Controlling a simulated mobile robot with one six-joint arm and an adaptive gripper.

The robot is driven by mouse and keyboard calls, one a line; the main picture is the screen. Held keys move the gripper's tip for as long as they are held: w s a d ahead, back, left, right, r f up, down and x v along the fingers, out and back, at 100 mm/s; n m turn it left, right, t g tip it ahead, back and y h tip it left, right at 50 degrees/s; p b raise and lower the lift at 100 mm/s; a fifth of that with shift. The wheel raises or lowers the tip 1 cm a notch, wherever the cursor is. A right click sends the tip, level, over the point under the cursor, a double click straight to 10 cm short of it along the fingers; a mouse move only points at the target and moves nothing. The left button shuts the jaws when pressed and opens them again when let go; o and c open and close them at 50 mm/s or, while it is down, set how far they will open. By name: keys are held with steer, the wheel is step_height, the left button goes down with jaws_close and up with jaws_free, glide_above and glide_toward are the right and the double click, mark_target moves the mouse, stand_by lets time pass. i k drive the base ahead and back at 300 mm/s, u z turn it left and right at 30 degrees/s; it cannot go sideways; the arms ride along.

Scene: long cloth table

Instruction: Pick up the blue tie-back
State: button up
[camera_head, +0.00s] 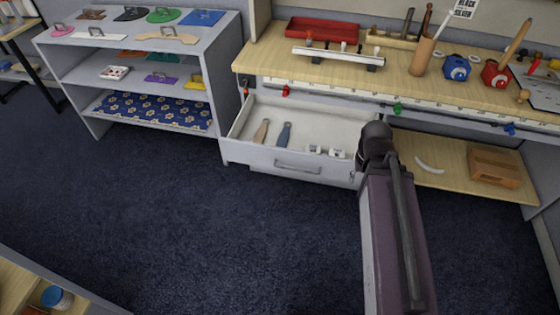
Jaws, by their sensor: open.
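A narrow slate-blue piece (283,135), which looks like the blue tie-back, lies in the open white drawer (240,122) under the workbench. It lies lengthwise beside a similar tan piece (262,131), with a small gap between them. My arm reaches up from the bottom right, and its dark end joint is in front of the drawer's right side. My gripper cannot be seen. Nothing covers the blue piece in this view.
Small white items (325,152) lie at the drawer's front right. The workbench (395,88) above holds a red tray (324,29), tools and tape measures. A grey shelf unit (215,60) stands left of the drawer. The dark carpet (220,220) in front is clear.

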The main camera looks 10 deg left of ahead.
mark_target(282, 141)
steer(key=z, duration=0.05)
steer(key=k, duration=0.65)
steer(key=u, duration=0.55)
steer(key=i, duration=1.4)
steer(key=z, duration=0.1)
